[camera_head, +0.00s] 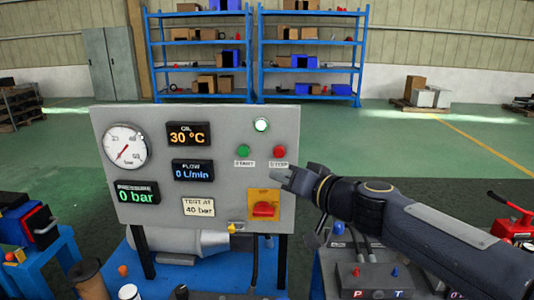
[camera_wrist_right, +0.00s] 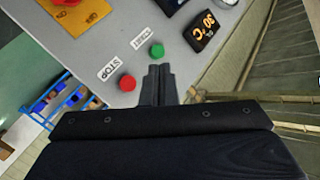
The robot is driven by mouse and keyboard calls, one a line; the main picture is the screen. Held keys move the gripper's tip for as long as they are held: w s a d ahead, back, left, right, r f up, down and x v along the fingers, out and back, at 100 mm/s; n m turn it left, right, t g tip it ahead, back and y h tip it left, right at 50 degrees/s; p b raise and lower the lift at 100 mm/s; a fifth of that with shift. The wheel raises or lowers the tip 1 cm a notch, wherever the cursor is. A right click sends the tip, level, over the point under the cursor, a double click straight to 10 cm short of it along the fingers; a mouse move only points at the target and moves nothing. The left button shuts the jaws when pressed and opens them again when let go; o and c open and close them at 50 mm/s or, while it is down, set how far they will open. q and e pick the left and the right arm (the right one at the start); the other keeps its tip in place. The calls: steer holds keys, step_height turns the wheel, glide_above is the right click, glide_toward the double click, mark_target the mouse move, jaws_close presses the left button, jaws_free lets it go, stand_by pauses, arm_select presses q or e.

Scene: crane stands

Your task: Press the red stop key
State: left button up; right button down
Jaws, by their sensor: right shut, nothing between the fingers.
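The red stop key (camera_head: 279,152) sits at the right of the grey panel (camera_head: 226,120), above a STOP label. In the right wrist view the red stop key (camera_wrist_right: 127,83) lies to the left of my fingertips, beside its label. The green start key (camera_head: 243,151) is to its left; in the wrist view it (camera_wrist_right: 157,50) is just beyond the fingertips. My right gripper (camera_head: 279,172) is shut and empty, just below the stop key in the head view. The wrist view shows its closed fingers (camera_wrist_right: 158,71). Contact with the panel cannot be told. My left gripper is not in view.
A red switch on a yellow plate (camera_head: 264,204) is below the stop key. A gauge (camera_head: 124,146) and several displays fill the panel's left. A grey box with P and T ports (camera_head: 375,280) stands at lower right. Blue shelves (camera_head: 257,55) are far behind.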

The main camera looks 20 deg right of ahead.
mark_target(279, 152)
steer(key=shift+s+d, duration=0.1)
steer(key=shift+d, duration=0.05)
steer(key=shift+w+d+p, duration=0.2)
steer(key=shift+w+d, duration=0.4)
steer(key=shift+w, duration=0.75)
steer(key=shift+w+d+p, duration=0.2)
steer(key=shift+w+d, duration=0.45)
steer(key=shift+w, duration=0.65)
steer(key=shift+w+d+p, duration=0.2)
steer(key=shift+w+d, duration=0.4)
steer(key=shift+w, duration=0.75)
steer(key=shift+w+d, duration=0.15)
steer(key=shift+w, duration=0.25)
